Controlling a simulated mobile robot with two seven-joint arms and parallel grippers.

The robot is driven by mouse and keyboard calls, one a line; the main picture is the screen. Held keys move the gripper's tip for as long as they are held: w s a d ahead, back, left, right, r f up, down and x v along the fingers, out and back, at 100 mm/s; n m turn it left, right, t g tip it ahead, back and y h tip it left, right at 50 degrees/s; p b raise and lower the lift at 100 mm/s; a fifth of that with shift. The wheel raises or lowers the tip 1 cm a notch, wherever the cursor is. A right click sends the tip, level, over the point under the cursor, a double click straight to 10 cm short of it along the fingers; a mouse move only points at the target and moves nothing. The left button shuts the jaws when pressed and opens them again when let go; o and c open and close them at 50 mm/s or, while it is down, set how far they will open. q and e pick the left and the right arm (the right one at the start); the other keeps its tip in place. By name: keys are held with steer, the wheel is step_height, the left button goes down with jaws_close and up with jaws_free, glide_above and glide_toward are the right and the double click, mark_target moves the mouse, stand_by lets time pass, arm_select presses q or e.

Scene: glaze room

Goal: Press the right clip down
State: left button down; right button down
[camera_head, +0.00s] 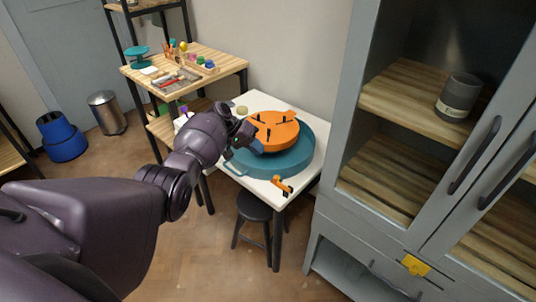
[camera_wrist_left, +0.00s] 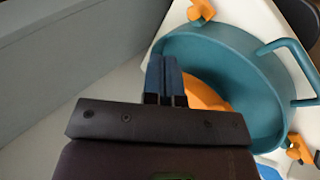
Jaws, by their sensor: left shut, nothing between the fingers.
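A teal round pan (camera_head: 305,160) with an orange disc (camera_head: 275,130) sits on a white table. An orange clip (camera_head: 283,185) is at the table's front edge, right of the pan's handle; I take it for the right clip, at top in the wrist view (camera_wrist_left: 201,11). I cannot tell how far it is raised. Another orange clip (camera_wrist_left: 299,150) shows at lower right in the wrist view. My left gripper (camera_head: 258,147) is over the pan's left part, away from the right clip. Its blue fingers (camera_wrist_left: 164,78) are shut and empty. My right gripper is out of view.
A grey cabinet (camera_head: 336,225) stands close at the table's right, with a wall behind. A black stool (camera_head: 254,207) is under the front edge. A wooden shelf unit (camera_head: 215,62) with small tools stands at back left. The pan's handle (camera_wrist_left: 292,70) sticks outward.

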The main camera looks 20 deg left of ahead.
arm_select(q)
steer(key=shift+s+a+r, duration=0.1)
steer(key=shift+a+r, duration=0.4)
steer(key=shift+a, duration=0.4)
steer(key=w+a+r+n+t+y, duration=0.1)
steer(key=w+a+r+t+y, duration=0.3)
steer(key=w+r+t+y, duration=0.3)
steer(key=s+d+f, duration=0.2)
steer(key=s+f, duration=0.4)
steer(key=s, duration=0.9)
steer(key=s+d+f+m+t+y, duration=0.1)
steer(key=s+d+f, duration=0.2)
steer(key=s, duration=1.2)
steer(key=s+d+f+t+y, duration=0.1)
steer(key=s+d+f, duration=0.2)
steer(key=s+f, duration=0.5)
steer(key=s, duration=0.7)
steer(key=shift+f+m, duration=0.3)
steer(key=shift+f, duration=0.1)
